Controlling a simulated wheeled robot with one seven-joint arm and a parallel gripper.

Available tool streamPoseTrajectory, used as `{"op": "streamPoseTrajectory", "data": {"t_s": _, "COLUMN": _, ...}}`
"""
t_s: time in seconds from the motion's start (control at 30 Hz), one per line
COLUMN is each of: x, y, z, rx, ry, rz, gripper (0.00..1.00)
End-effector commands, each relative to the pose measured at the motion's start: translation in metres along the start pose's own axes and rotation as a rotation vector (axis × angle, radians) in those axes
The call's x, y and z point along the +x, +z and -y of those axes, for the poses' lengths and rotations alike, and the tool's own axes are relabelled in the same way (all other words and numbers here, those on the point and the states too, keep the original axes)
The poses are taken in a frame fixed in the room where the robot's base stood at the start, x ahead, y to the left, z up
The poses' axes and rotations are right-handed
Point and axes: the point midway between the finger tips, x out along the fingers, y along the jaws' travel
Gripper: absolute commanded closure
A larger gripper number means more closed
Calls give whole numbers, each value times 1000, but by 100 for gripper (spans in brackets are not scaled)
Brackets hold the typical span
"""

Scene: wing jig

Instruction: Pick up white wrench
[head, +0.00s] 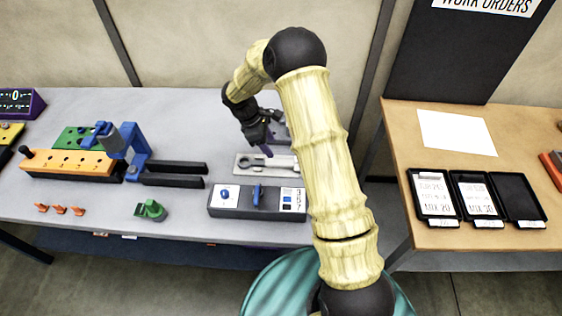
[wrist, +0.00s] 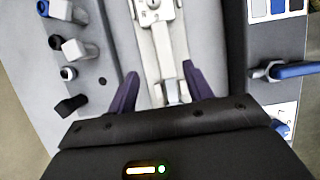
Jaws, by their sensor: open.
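The white wrench (head: 255,161) lies on a pale, flat holder (head: 283,170) on the grey table in the head view. In the wrist view the wrench (wrist: 163,45) runs lengthwise up the middle, with its near end between my fingers. My gripper (head: 268,150) is above the holder in the head view, pointing down. In the wrist view my gripper (wrist: 160,72) has two purple fingers apart, one on each side of the wrench, with gaps visible. I cannot tell how far the fingertips are above the holder.
A grey box (head: 237,212) with blue controls sits in front of the holder. A blue clamp (head: 137,150) and orange block (head: 70,163) stand to the left, with a green piece (head: 152,210) nearer.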

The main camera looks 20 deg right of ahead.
Motion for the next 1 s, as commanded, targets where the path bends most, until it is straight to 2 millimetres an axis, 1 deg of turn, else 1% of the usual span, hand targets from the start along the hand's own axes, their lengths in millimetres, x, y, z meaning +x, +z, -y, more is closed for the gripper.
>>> {"op": "streamPoseTrajectory", "data": {"t_s": 0.03, "x": 8, "y": 2, "z": 1, "rx": -2, "ry": -3, "rz": 2, "gripper": 49}}
{"op": "streamPoseTrajectory", "data": {"t_s": 0.1, "x": 18, "y": 1, "z": 0, "rx": 0, "ry": -3, "rz": 1, "gripper": 49}}
{"op": "streamPoseTrajectory", "data": {"t_s": 0.2, "x": 28, "y": 1, "z": 0, "rx": 0, "ry": -2, "rz": 1, "gripper": 49}}
{"op": "streamPoseTrajectory", "data": {"t_s": 0.4, "x": 31, "y": 5, "z": -2, "rx": 9, "ry": -3, "rz": 0, "gripper": 49}}
{"op": "streamPoseTrajectory", "data": {"t_s": 0.57, "x": 32, "y": 4, "z": -1, "rx": 6, "ry": -3, "rz": 0, "gripper": 49}}
{"op": "streamPoseTrajectory", "data": {"t_s": 0.67, "x": 37, "y": 3, "z": 1, "rx": 2, "ry": -3, "rz": 2, "gripper": 49}}
{"op": "streamPoseTrajectory", "data": {"t_s": 0.77, "x": 49, "y": 2, "z": 4, "rx": -2, "ry": -3, "rz": 2, "gripper": 49}}
{"op": "streamPoseTrajectory", "data": {"t_s": 0.9, "x": 70, "y": 1, "z": 5, "rx": -4, "ry": -1, "rz": 2, "gripper": 49}}
{"op": "streamPoseTrajectory", "data": {"t_s": 1.0, "x": 78, "y": 0, "z": 5, "rx": -5, "ry": 1, "rz": 1, "gripper": 49}}
